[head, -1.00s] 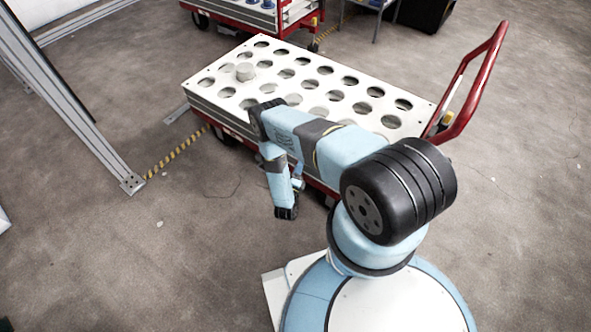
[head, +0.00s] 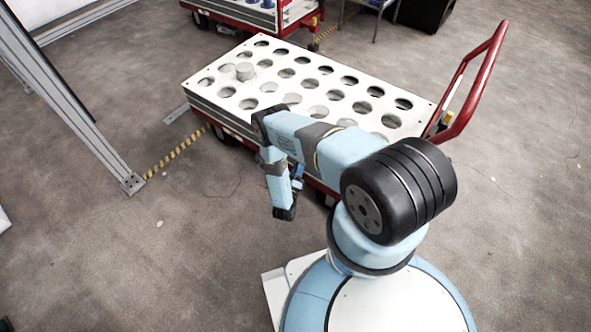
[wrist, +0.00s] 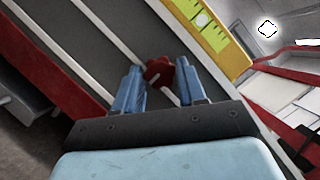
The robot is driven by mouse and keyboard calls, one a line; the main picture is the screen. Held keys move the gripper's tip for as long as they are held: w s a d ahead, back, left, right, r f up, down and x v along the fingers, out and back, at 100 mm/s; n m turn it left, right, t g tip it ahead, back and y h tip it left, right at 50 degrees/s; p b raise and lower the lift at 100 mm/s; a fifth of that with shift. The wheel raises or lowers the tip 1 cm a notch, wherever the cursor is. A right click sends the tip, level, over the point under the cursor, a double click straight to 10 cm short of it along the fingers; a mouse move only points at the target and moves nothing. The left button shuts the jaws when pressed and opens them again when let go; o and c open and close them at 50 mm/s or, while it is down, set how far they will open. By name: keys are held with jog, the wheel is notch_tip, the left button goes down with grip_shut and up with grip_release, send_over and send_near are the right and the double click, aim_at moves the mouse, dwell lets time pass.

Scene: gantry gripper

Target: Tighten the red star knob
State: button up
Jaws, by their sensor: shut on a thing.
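The red star knob (wrist: 158,72) shows in the wrist view, on a dark grey surface crossed by pale lines. My gripper (wrist: 159,77) has its two blue fingers on either side of the knob and is shut on it. Part of the knob is hidden between the fingertips. In the head view my arm reaches down beside the near side of the white cart (head: 225,104), and the knob is hidden there.
A yellow level-like bar (wrist: 206,30) lies close beyond the right finger in the wrist view. The cart's top has rows of round holes, with a red handle (head: 470,90) at its right. A grey frame post (head: 75,110) stands at left. Floor in front is open.

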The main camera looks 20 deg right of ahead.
jog(key=o, duration=1)
jog(key=shift+f, duration=0.1)
jog(key=shift+o, duration=0.2)
jog(key=shift+a, duration=0.1)
jog(key=v, duration=0.7)
jog(key=shift+s, duration=0.2)
jog(key=shift+a, duration=0.1)
